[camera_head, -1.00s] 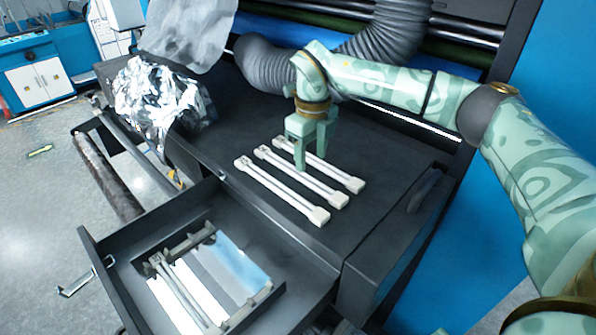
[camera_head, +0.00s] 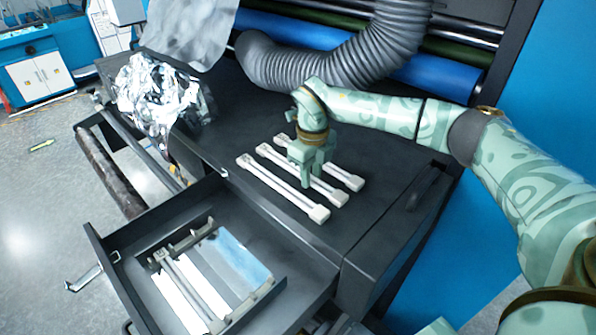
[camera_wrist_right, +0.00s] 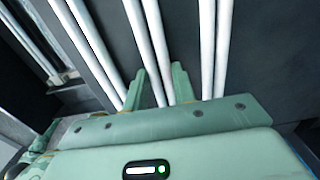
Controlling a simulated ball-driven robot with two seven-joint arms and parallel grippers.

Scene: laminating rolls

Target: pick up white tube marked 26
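Three white tubes lie side by side on the dark machine top: the left tube (camera_head: 280,187), the middle tube (camera_head: 275,159) and the right tube (camera_head: 344,175). Their number marks are too small to read. My right gripper (camera_head: 307,174) is low over the middle tube and hides part of it. In the right wrist view, the gripper's fingers (camera_wrist_right: 160,80) stand on either side of the middle tube (camera_wrist_right: 148,35), with a dark gap showing beside it, so the gripper looks open. My left gripper is not in view.
An open drawer (camera_head: 120,240) in front holds a tray with pale strips and a tube. Crumpled foil (camera_head: 150,98) lies at the machine's left end. A grey ribbed hose (camera_head: 290,68) crosses behind my right arm. The machine top right of the tubes is clear.

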